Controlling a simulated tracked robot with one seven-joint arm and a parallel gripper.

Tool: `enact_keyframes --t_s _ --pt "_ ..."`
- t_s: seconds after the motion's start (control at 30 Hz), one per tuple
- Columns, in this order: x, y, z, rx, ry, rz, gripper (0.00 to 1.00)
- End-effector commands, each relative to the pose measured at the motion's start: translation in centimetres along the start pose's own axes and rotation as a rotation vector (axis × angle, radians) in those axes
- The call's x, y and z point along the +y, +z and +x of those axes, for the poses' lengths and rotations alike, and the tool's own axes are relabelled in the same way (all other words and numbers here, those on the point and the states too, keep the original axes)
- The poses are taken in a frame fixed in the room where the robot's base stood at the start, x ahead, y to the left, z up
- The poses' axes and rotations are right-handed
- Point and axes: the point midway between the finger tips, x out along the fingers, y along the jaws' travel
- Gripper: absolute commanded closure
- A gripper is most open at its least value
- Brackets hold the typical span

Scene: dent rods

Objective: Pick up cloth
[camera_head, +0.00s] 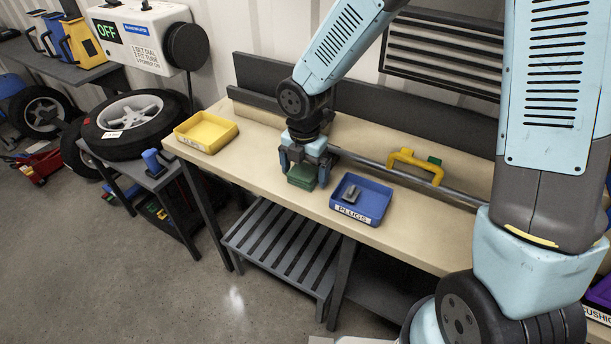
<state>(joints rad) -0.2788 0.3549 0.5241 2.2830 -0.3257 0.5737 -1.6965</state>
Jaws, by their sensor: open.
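A green folded cloth (302,177) lies on the wooden workbench near its front edge. My gripper (303,170) points down directly over the cloth, with a finger at each side of it. The jaws are open, and the fingers partly hide the cloth. I cannot tell whether the fingers touch it.
A blue tray labelled PLUGS (375,204) with a grey piece in it is just right of the cloth. A yellow tray (207,131) is at the bench's left end. A metal rod (446,192) with a yellow clamp (416,166) lies behind. Bench (262,156) between trays is mostly clear.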

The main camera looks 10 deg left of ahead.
Motion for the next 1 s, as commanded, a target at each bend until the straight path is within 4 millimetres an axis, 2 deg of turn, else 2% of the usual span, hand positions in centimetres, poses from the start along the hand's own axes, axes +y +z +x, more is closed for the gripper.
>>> enact_keyframes --t_s 0.1,0.33,0.83,1.0 --pt "0.03 -0.02 0.62 0.0 0.001 0.0 0.0" --pt "0.04 0.0 0.65 -0.001 0.001 0.0 0.01" --pt "0.06 -0.02 0.63 -0.001 0.001 -0.001 0.49" --pt "0.06 -0.03 0.63 -0.001 0.001 -0.001 0.5"
